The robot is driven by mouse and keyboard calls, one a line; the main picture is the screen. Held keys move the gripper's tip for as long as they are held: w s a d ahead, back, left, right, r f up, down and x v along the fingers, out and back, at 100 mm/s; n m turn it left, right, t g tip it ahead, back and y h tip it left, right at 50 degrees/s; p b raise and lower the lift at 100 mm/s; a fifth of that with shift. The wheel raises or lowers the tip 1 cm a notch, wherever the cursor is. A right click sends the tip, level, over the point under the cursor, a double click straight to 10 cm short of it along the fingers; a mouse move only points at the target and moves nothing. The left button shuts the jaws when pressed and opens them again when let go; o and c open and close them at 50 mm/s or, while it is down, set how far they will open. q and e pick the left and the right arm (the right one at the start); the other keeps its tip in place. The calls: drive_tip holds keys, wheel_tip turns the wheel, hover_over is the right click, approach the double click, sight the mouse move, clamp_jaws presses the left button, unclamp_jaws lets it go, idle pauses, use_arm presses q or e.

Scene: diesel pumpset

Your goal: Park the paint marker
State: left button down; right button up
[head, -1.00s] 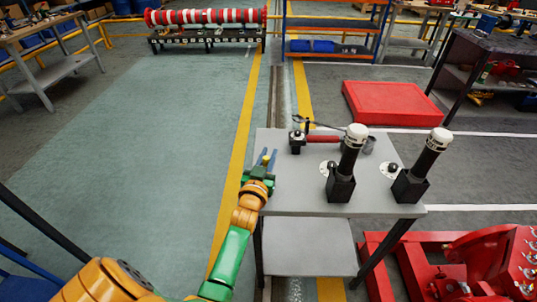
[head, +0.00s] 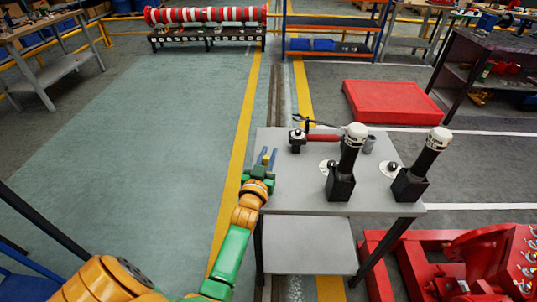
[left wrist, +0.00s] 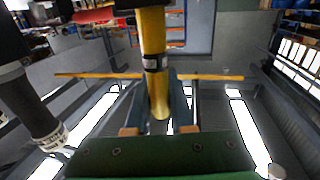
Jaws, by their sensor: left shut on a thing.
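The paint marker is a yellow cylinder (left wrist: 153,40) with a dark band in the left wrist view. It stands between the two blue fingers of my left gripper (left wrist: 158,110), which is shut on it. In the head view my left gripper (head: 266,158) is at the left edge of the grey table (head: 300,190), and only a small yellow part of the marker (head: 265,160) shows there. A small grey cup (head: 369,146) stands near the table's back right; its inside is hard to make out. My right gripper is not in view.
Two black cylinders with white caps (head: 351,150) (head: 430,155) stand in black bases on the table. A red-handled tool (head: 322,138) and a dark fitting (head: 296,140) are at the back. The table's front left is clear. A red machine (head: 480,260) stands at lower right.

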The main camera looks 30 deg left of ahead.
use_arm(q)
drive_tip(key=shift+f+b, duration=0.85)
drive_tip(key=shift+f, duration=0.15)
drive_tip(key=c, duration=0.7)
unclamp_jaws()
drive_tip(key=v, duration=0.7)
